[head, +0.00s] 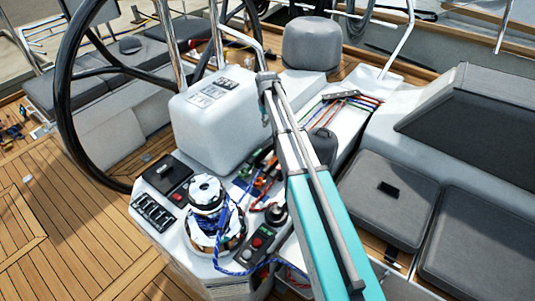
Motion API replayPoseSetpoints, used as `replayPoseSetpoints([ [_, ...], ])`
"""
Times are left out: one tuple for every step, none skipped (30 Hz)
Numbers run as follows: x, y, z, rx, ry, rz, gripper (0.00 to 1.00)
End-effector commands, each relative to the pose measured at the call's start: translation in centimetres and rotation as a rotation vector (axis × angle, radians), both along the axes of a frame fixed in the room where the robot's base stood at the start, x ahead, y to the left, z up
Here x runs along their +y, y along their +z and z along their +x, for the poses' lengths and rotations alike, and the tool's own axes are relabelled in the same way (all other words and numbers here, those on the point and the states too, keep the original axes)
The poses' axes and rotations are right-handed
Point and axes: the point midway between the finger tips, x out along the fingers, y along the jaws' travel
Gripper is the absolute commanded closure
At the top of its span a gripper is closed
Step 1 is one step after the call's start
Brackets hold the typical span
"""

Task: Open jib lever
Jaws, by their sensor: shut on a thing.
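A cluster of small coloured levers and rope fittings (262,181), with red, orange and green parts, sits on the white console between the winch and my arm. The jib lever cannot be singled out among them; labels are too small to read. My arm crosses from the lower right up to the middle and covers part of this area. My gripper cannot be made out, so its contact with any lever is hidden.
A winch (205,192) with blue rope stands left of the levers, beside a control panel with a red button (257,242). A white pedestal box (213,120) and black steering wheel (62,100) stand behind. Grey cushions (385,195) lie right; open teak deck (70,235) lies left.

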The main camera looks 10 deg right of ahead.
Motion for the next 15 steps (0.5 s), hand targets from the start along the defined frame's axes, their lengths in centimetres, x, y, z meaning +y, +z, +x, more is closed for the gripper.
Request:
replayPoseSetpoints([
  [0.0,0.75,0.0,0.0,0.0,0.0,1.0],
  [0.0,0.93,0.0,0.0,0.0,0.0,1.0],
  [0.0,1.14,0.0,0.0,0.0,0.0,1.0],
  [0.0,1.26,0.0,0.0,0.0,0.0,1.0],
  [0.0,1.36,0.0,0.0,0.0,0.0,1.0],
  [0.0,1.44,0.0,0.0,0.0,0.0,1.0],
  [0.0,1.48,0.0,0.0,0.0,0.0,1.0],
  [0.0,1.49,0.0,0.0,0.0,0.0,1.0],
  [0.0,1.48,0.0,0.0,0.0,0.0,1.0],
  [0.0,1.46,0.0,0.0,0.0,0.0,1.0],
  [0.0,1.44,0.0,0.0,0.0,0.0,1.0],
  [0.0,1.41,0.0,0.0,0.0,0.0,1.0],
  [0.0,1.4,0.0,0.0,0.0,0.0,1.0],
  [0.0,1.4,0.0,0.0,0.0,0.0,1.0],
  [0.0,1.4,0.0,0.0,0.0,0.0,1.0],
])
